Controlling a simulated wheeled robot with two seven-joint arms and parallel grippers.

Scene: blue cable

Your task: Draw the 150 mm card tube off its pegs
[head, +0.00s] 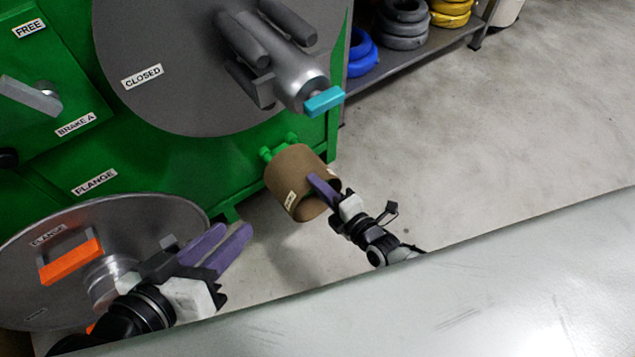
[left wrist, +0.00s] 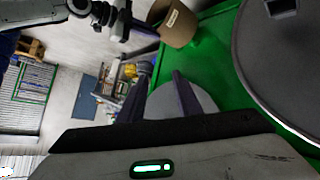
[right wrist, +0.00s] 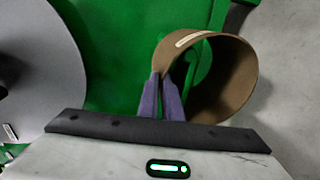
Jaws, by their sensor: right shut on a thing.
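The brown card tube (head: 291,172) sits at the green pegs (head: 278,146) low on the green machine, with small labels on its side. It also shows in the left wrist view (left wrist: 178,27) and the right wrist view (right wrist: 238,75), where its open end faces me and green shows inside. My right gripper (head: 318,184) is shut on the tube's wall at its near end, one finger inside and one outside; the right wrist view shows the fingers (right wrist: 169,80) pinching the rim. My left gripper (head: 222,240) is open and empty, in front of the machine to the left of the tube.
A grey flange disc (head: 60,225) with an orange handle (head: 70,262) lies beside my left gripper. A closed grey disc with a teal-tipped hub (head: 322,101) is above the tube. A pale surface (head: 480,290) crosses the foreground. The floor (head: 480,150) to the right is clear.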

